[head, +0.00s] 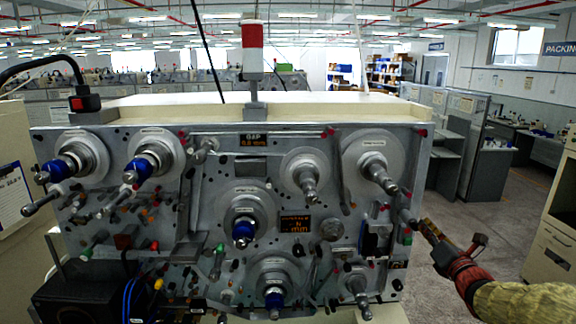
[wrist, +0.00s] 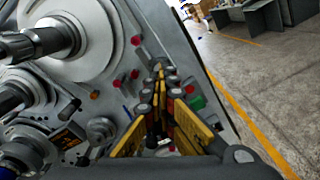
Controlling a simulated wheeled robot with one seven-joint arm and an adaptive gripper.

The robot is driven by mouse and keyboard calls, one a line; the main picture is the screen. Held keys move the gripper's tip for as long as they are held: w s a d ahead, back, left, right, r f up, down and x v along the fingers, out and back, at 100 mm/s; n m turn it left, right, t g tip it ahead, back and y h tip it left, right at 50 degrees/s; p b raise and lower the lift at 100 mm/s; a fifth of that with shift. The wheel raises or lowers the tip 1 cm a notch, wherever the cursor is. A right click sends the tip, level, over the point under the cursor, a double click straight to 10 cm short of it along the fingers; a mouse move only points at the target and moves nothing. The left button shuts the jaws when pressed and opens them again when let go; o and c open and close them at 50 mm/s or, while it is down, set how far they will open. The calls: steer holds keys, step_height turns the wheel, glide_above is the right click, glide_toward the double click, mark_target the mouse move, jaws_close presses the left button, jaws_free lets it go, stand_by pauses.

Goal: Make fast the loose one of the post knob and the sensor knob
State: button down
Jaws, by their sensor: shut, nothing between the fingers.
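My gripper (head: 430,230) is at the right edge of the machine's front panel, in front of several small knobs. In the wrist view its yellow-and-black fingers (wrist: 160,76) are closed together at the tips and hold nothing. A green knob (wrist: 195,102) and a red knob (wrist: 189,89) lie just right of the fingers; the green one also shows in the head view (head: 407,240). Red knobs (wrist: 134,74) are left of the fingers. I cannot tell which is the post knob or the sensor knob, or which is loose. The fingers hide part of the panel.
The grey panel (head: 215,255) carries large spindles, such as the upper right one (head: 372,165), which stick out left of my gripper. A red-and-white lamp (head: 252,50) stands on top. The floor (head: 440,215) right of the machine is open; a beige cabinet (head: 553,235) stands farther right.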

steer(key=shift+a+f+b, duration=0.15)
steer(key=shift+f+b, duration=0.05)
steer(key=shift+b, duration=0.75)
steer(key=shift+f+b, duration=0.35)
steer(key=shift+b, duration=1.45)
steer(key=shift+w+d+r+b, duration=0.1)
steer(key=shift+d+b, duration=0.1)
steer(key=shift+b, duration=2.5)
steer(key=shift+d+r, duration=0.1)
steer(key=shift+r, duration=0.1)
steer(key=s, duration=0.2)
steer(key=s+b, duration=0.1)
steer(key=s, duration=0.2)
steer(key=shift+s+d+r+b, duration=0.15)
steer(key=shift+s+d+b, duration=0.15)
